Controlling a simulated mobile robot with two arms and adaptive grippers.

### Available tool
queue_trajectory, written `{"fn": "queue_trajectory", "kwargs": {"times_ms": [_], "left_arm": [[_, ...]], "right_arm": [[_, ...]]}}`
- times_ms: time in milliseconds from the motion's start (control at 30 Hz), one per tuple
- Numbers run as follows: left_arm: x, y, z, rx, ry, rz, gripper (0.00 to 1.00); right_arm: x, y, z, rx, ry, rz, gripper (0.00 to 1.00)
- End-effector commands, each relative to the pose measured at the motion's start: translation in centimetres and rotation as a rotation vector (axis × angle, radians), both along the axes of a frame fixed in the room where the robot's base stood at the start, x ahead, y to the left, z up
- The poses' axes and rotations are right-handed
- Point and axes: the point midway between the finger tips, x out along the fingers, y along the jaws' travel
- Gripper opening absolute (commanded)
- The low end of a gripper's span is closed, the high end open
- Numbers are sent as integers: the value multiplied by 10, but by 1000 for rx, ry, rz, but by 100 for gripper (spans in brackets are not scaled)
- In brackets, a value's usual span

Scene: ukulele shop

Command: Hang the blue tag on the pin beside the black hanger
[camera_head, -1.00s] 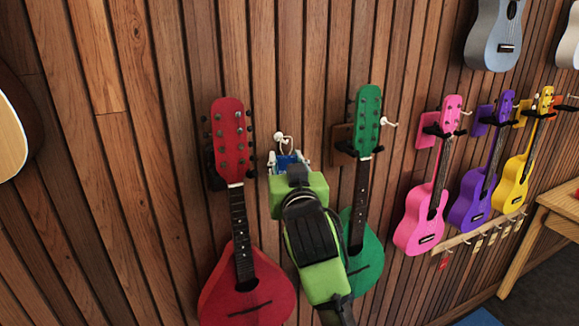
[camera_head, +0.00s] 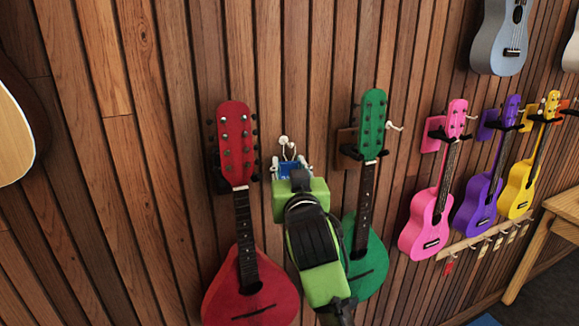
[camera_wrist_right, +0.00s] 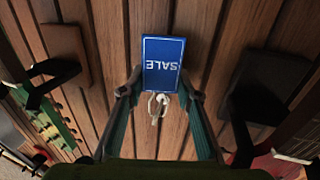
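The blue tag (camera_head: 291,168) reads SALE in the right wrist view (camera_wrist_right: 162,62) and has a white string loop (camera_wrist_right: 158,103). My right gripper (camera_head: 289,166) has its two fingertips at the tag's side edges and holds it near the wall. A white pin (camera_head: 283,140) stands just above the tag, right of the red instrument. The loop is close to this pin, but I cannot tell whether it is around it. The black hanger (camera_head: 218,172) is partly hidden behind the red instrument and shows as a dark block in the wrist view (camera_wrist_right: 262,88). My left gripper is out of view.
The red instrument (camera_head: 250,285) hangs left of my right arm. The green one (camera_head: 366,265) hangs right, on a brown-backed hanger (camera_head: 346,148) with another white pin (camera_head: 394,127). Pink, purple and yellow ukuleles and a hook rail (camera_head: 480,239) are farther right.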

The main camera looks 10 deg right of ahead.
Motion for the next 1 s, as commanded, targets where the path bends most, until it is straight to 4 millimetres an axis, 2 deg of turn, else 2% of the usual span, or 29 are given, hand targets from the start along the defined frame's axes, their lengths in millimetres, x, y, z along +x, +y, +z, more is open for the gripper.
{"fn": "queue_trajectory", "kwargs": {"times_ms": [33, 67, 367, 467, 567, 800, 1000], "left_arm": [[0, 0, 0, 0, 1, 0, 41], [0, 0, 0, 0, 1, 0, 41], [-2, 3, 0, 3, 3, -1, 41], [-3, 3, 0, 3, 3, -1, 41], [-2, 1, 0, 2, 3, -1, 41], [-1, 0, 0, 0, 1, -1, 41], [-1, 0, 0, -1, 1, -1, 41]], "right_arm": [[0, 0, 0, 0, 0, 0, 46], [0, 0, 0, 0, 0, 0, 50], [0, 0, 0, 0, 0, 0, 50], [0, 0, 6, 1, -2, 0, 50], [0, 0, 21, 3, -5, 1, 50], [0, 0, 68, 3, -5, 1, 50], [0, 0, 94, 1, -3, 0, 50]]}}
